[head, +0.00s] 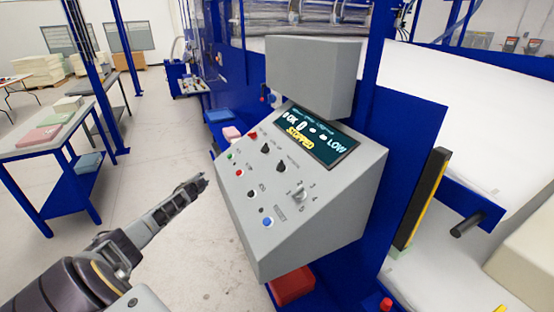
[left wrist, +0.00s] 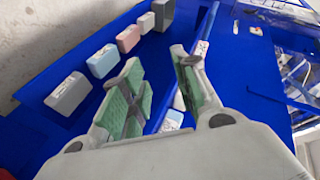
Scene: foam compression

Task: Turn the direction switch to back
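The grey sloped control panel (head: 330,220) fills the middle of the head view. My right gripper is not in view.
The panel's display (head: 318,137) reads STOPPED and LOW. A blue button (head: 267,222) and a larger grey selector (head: 299,195) sit low on the panel. A grey box (head: 312,75) overhangs it. A blue-framed table (head: 50,143) stands left, with clear floor between.

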